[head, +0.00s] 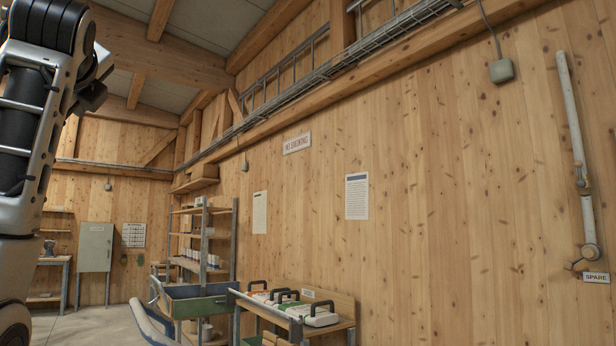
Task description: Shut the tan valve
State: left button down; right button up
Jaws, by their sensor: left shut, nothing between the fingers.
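I see no valve that I can clearly call tan. A grey pipe (570,115) runs down the wooden wall at the far right. At its lower end is a small fitting (588,253) that may be a valve, beside a "SPARE" label (596,278). Its handle position is too small to tell. My left arm rises along the left edge. My left gripper (93,97) is at the upper left, dark, partly hidden by the arm, shut and empty. It is far from the pipe, on the opposite side of the picture. My right gripper is not in view.
A bench (338,325) at the bottom middle holds several cases with dark handles. Beside it stand a green tray table (205,306) and shelving (235,240). Open floor (95,325) shows at lower left.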

aim_at(579, 164)
jog(key=u, duration=0.25)
jog(key=k, duration=0.2)
jog(key=z, duration=0.45)
jog(key=i, duration=1.85)
jog(key=z, duration=1.85)
jog(key=i, duration=0.75)
jog(key=z, duration=0.9)
